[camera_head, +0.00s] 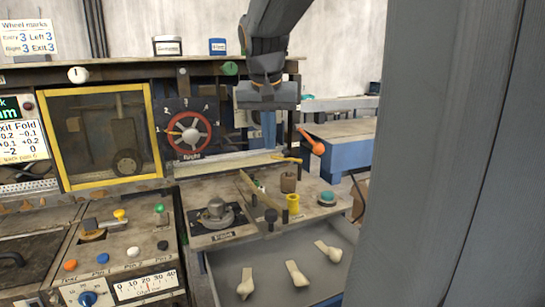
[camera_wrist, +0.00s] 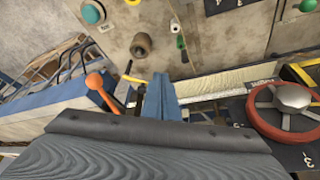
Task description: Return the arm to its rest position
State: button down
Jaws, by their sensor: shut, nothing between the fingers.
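My gripper (camera_head: 268,130) hangs from my dark grey arm above the back of the workbench, right of the dial with the red wheel. Its blue fingers point down and are closed together with nothing between them. In the wrist view my gripper (camera_wrist: 160,90) shows as blue fingers side by side, over the bench's back edge. An orange-knobbed lever (camera_head: 312,143) stands just to the right of the fingers; in the wrist view the lever (camera_wrist: 98,84) is left of them. The red wheel (camera_head: 188,132) is mounted on a dark numbered panel.
A large grey column fills the right of the head view. The bench top (camera_head: 215,187) bears a yellow spool (camera_head: 292,203), a brown roll (camera_head: 288,182) and a teal knob (camera_head: 327,197). Several pale pieces lie in a grey tray (camera_head: 262,260). A blue-sided table (camera_head: 345,158) stands behind right.

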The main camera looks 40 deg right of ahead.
jog(key=shift+v, duration=1.2)
jog(key=shift+w+f, duration=0.1)
jog(key=x, duration=0.3)
jog(key=p+x, duration=0.1)
jog(key=x, duration=0.2)
jog(key=p+x, duration=0.1)
jog(key=x, duration=0.1)
jog(key=shift+d+f, duration=0.35)
jog(key=shift+d, duration=0.1)
jog(key=w+d, duration=0.2)
jog(key=d, duration=0.1)
jog(key=shift+w+d+f+p, duration=0.1)
jog(key=shift+d+f+p, duration=0.15)
jog(key=shift+f+p, duration=0.15)
jog(key=shift+s+a, duration=0.15)
jog(key=shift+s, duration=0.3)
jog(key=shift+w, duration=0.15)
